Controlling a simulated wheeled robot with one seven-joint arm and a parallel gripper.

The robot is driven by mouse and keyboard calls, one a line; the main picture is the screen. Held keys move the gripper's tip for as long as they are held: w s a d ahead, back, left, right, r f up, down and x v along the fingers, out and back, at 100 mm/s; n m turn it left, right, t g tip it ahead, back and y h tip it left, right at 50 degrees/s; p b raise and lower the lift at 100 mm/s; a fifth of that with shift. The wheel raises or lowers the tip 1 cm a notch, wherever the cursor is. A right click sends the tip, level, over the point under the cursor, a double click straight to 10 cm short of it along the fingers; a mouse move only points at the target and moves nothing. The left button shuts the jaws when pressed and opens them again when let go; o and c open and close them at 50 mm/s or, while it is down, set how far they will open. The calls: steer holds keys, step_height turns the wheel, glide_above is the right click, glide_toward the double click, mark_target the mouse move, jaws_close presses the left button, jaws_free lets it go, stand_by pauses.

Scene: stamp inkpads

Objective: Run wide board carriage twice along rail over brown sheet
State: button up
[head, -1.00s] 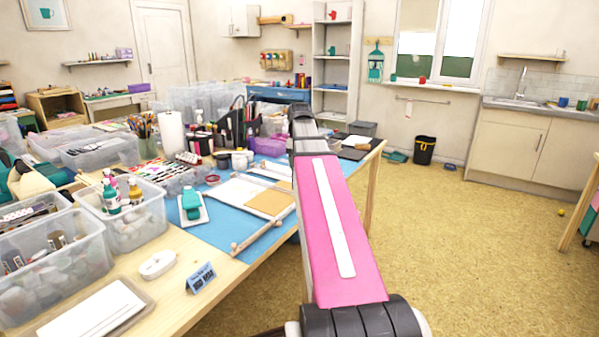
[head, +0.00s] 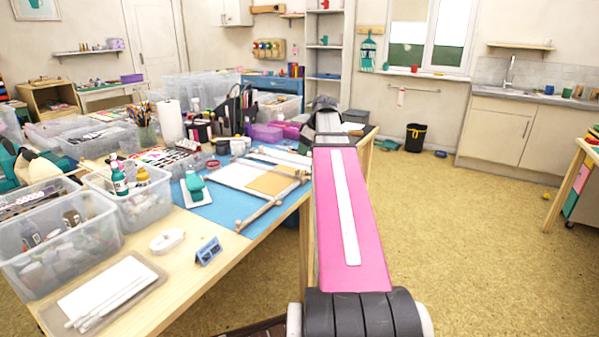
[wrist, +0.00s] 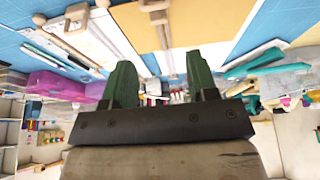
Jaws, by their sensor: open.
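In the head view the brown sheet (head: 268,181) lies on a white board (head: 232,174) on the blue mat (head: 222,208). A wooden rail (head: 264,213) with knobbed ends runs slantwise along the mat's near right side. Pale bars (head: 283,155) lie at the sheet's far side; I cannot tell which part is the wide board carriage. In the wrist view the brown sheet (wrist: 195,20) shows at the top, beside pale boards with wooden blocks (wrist: 85,35). My gripper (wrist: 163,80) has its green fingers apart with nothing between them. In the head view my arm hides the gripper.
A teal stamp (head: 195,186) on a white card stands left of the rail. Clear bins (head: 55,240), a white mouse-like object (head: 167,241) and a small blue sign (head: 208,251) are on the near table. Bottles and boxes crowd the back. Floor right of the table is free.

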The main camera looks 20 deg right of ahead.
mark_target(298, 169)
steer(key=x, duration=1)
steer(key=shift+w+f, duration=0.15)
steer(key=shift+f, duration=0.15)
jaws_close()
steer(key=shift+w, duration=0.1)
